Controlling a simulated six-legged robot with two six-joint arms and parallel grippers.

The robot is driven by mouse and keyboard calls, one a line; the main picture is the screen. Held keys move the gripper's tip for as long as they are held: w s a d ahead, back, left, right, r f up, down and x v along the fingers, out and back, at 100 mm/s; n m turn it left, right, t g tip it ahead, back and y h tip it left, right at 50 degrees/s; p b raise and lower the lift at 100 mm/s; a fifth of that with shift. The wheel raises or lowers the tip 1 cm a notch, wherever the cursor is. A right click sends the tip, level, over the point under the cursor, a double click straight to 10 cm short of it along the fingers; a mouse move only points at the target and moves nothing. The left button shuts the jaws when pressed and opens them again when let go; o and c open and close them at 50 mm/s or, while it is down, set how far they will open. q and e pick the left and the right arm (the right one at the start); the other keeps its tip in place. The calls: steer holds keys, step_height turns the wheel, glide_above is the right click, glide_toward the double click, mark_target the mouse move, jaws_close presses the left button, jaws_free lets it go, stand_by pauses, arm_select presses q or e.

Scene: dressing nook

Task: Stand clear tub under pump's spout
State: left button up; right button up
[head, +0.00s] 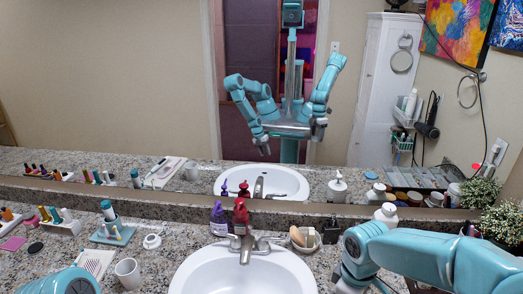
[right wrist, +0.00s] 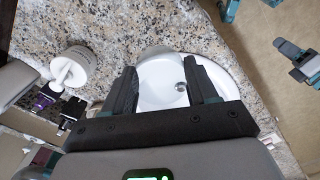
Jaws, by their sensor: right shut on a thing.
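In the right wrist view a white pump bottle (right wrist: 72,68) stands on the counter left of my gripper, its spout toward the lower left. My right gripper (right wrist: 165,80) is shut on a pale see-through thing, seemingly the clear tub (right wrist: 157,58), in front of the white sink; its outline is hard to make out. It is apart from the pump. In the head view my right arm covers the right front of the counter and its gripper is hidden. The pump shows there as a mirror reflection (head: 337,188). My left gripper is out of frame.
The sink (head: 205,268) and faucet (head: 246,248) lie in the middle. Purple (head: 219,218) and red (head: 240,214) pump bottles stand behind it. A white cup (head: 128,273) and nail polish rack (head: 112,234) stand at left.

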steer(key=m, duration=0.4)
steer(key=shift+s+f+m, duration=0.4)
steer(key=shift+m, duration=1)
steer(key=m, duration=0.2)
steer(key=shift+w+a+m, duration=0.1)
steer(key=shift+m, duration=0.3)
steer(key=shift+m, duration=0.3)
